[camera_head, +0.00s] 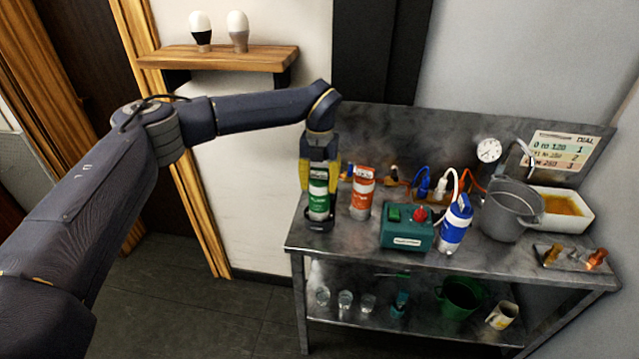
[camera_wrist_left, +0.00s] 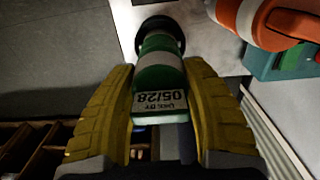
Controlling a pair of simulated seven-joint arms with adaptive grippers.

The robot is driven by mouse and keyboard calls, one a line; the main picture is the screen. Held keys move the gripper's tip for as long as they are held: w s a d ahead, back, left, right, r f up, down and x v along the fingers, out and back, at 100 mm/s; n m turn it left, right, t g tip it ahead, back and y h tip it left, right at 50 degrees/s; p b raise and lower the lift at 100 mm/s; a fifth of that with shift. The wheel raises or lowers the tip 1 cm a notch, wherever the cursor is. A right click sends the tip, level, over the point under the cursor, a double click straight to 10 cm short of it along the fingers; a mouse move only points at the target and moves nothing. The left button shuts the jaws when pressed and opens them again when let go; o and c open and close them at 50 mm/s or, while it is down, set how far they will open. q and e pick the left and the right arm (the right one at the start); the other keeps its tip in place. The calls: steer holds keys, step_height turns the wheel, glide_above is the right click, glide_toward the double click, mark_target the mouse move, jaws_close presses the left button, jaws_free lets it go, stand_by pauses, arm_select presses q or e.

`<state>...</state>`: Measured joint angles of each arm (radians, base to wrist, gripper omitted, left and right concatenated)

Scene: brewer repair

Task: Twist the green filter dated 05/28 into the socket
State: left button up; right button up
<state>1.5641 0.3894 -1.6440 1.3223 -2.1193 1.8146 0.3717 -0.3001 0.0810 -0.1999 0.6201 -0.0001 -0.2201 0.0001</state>
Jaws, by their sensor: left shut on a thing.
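The green and white filter (camera_head: 319,203) stands upright at the left end of the metal workbench. Its label reads 05/28 in the left wrist view (camera_wrist_left: 160,100). My left gripper (camera_head: 319,178) is shut on the filter's upper part from above, with a yellow finger on each side. The black round socket (camera_head: 318,226) is at the filter's lower end, and it also shows in the left wrist view (camera_wrist_left: 160,25). The lower end lines up with the socket, but I cannot tell how deep it sits. My right gripper is not in view.
An orange and white filter (camera_head: 361,195) stands close on the right. Beyond it are a green box (camera_head: 407,232) with a red knob, a blue and white cylinder (camera_head: 455,225), a grey pot (camera_head: 510,212) and a gauge (camera_head: 489,150). Glasses stand on the lower shelf (camera_head: 420,328).

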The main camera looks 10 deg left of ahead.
arm_select(q)
steer(key=shift+f, duration=0.35)
stand_by(0.4)
steer(key=n, duration=0.4)
steer(key=shift+n, duration=0.4)
steer(key=n, duration=0.8)
steer(key=shift+a+n, duration=0.1)
steer(key=shift+n, duration=0.2)
steer(key=n, duration=0.5)
